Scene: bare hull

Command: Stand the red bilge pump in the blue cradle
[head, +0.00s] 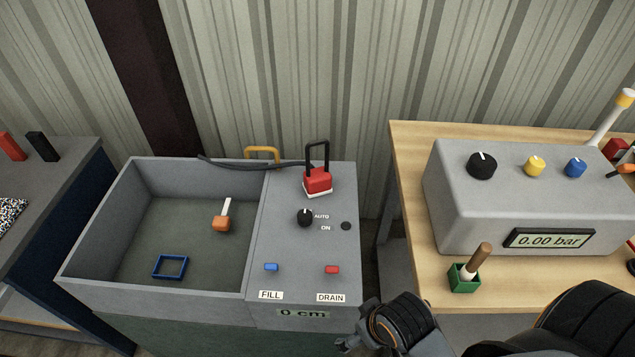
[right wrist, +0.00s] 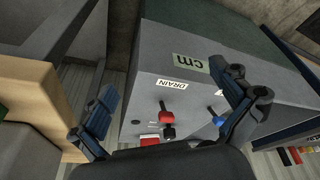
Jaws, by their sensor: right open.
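The red bilge pump (head: 317,181), with a tall black handle and a pale base, stands upright on the grey control panel beside the basin. A dark hose or cable runs left from it. The blue cradle (head: 170,267), a small open square frame, lies on the basin floor at the front left. My right gripper (right wrist: 165,80) is open and empty by the panel's front, near the DRAIN label. In the head view its arm enters from the lower right, with the gripper low and partly cut off. A red patch (right wrist: 149,140) low in the wrist view may be the pump. My left gripper is not in view.
The grey basin (head: 100,232) also holds an orange block with a white stick (head: 221,220). The panel has a black knob (head: 304,217), a blue switch (head: 271,267) and a red switch (head: 331,269). A wooden bench (head: 408,205) with a gauge box (head: 470,213) stands right.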

